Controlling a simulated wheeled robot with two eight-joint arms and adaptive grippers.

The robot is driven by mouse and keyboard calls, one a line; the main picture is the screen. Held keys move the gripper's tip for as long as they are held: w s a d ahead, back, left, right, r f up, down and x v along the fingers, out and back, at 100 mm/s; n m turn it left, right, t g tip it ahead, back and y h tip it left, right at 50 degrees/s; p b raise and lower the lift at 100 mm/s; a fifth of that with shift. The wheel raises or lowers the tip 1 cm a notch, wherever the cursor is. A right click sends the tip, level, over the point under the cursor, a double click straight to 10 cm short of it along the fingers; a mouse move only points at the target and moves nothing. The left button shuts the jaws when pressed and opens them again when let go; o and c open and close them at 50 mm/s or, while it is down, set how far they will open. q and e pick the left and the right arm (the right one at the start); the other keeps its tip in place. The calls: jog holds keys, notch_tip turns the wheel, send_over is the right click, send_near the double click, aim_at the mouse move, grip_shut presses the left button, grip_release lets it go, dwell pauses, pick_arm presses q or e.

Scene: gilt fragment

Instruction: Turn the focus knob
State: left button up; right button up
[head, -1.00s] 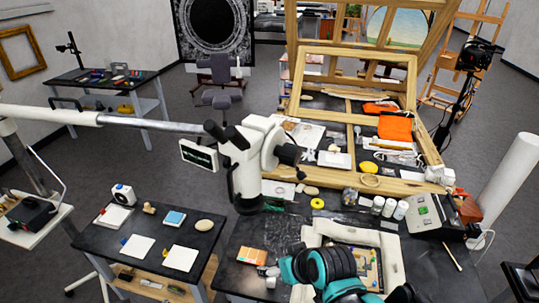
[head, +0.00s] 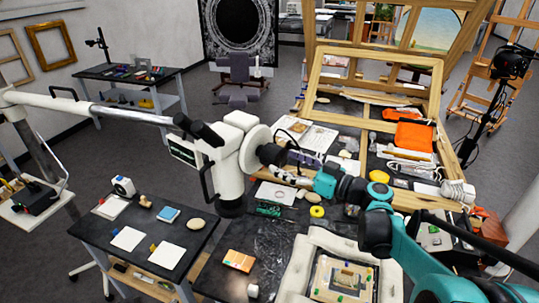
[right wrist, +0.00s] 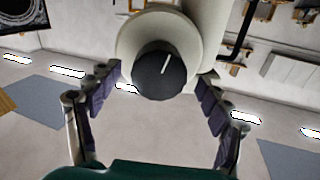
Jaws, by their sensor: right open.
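The focus knob (head: 271,154) is a black round knob on the right side of the white microscope (head: 229,165), which hangs from a boom arm. In the right wrist view the knob (right wrist: 160,72) faces me, with a white line on its face tilted slightly right of upright. My right gripper (head: 290,160) reaches in from the right, close to the knob. In the right wrist view its two fingers (right wrist: 158,95) are spread wide, one on each side of the knob, with gaps to it. The gripper is empty. My left gripper is not in view.
Below the microscope are a dark table with a padded frame (head: 303,262), an orange box (head: 239,260) and a yellow ring (head: 317,211). A wooden easel frame (head: 437,95) stands behind. A side table (head: 85,230) with white cards is at the left.

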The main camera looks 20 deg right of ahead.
aim_at(268, 156)
jog(key=x, duration=0.6)
jog(key=c, duration=1.2)
